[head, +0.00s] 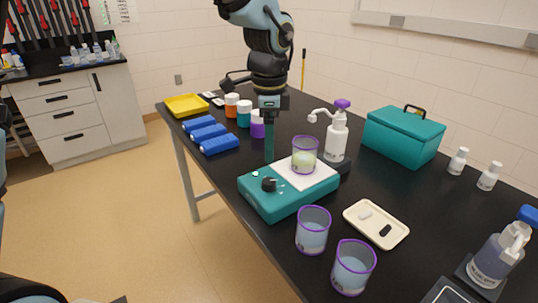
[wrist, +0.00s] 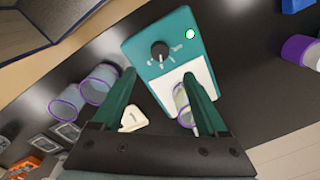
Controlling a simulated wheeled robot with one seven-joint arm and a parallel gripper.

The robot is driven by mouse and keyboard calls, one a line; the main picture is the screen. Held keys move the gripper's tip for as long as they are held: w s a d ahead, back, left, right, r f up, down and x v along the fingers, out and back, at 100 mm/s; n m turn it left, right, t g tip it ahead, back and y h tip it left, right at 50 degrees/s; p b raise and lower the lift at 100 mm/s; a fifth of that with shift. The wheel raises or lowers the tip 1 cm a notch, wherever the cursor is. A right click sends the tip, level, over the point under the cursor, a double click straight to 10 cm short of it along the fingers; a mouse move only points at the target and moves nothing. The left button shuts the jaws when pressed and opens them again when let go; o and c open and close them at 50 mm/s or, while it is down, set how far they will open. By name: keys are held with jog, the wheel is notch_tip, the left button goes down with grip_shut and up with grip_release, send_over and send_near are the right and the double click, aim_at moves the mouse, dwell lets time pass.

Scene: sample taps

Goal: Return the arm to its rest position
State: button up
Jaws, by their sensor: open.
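My gripper (head: 269,158) hangs from the arm (head: 268,70) with its fingers pointing down, just left of the purple-rimmed beaker (head: 304,155) in the head view. The beaker stands upright on the white plate (head: 322,180) of the teal stirrer (head: 275,205) and holds pale green liquid. In the wrist view my gripper (wrist: 160,76) is open with nothing held. The beaker (wrist: 182,105) shows beside the right finger there, partly hidden by it. I cannot tell the exact gap between finger and beaker.
Two purple-rimmed beakers (head: 313,230) stand in front of the stirrer, near a cream tray (head: 376,223). A white pump bottle (head: 337,135) stands close behind the plate. Blue racks (head: 219,143), colored jars (head: 244,113) and a teal box (head: 403,135) are farther back.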

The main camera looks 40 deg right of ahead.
dwell(0.5)
jog(key=w+a+f+n, duration=0.1)
jog(key=w+a+n, duration=0.5)
jog(key=a, duration=0.4)
jog(key=w+a+n, duration=0.5)
jog(key=a, duration=0.5)
jog(key=s+a+f+n+t, duration=0.1)
jog(key=a+n, duration=1.2)
jog(key=a, duration=0.8)
jog(key=shift+s+f, duration=0.2)
jog(key=shift+f, duration=0.2)
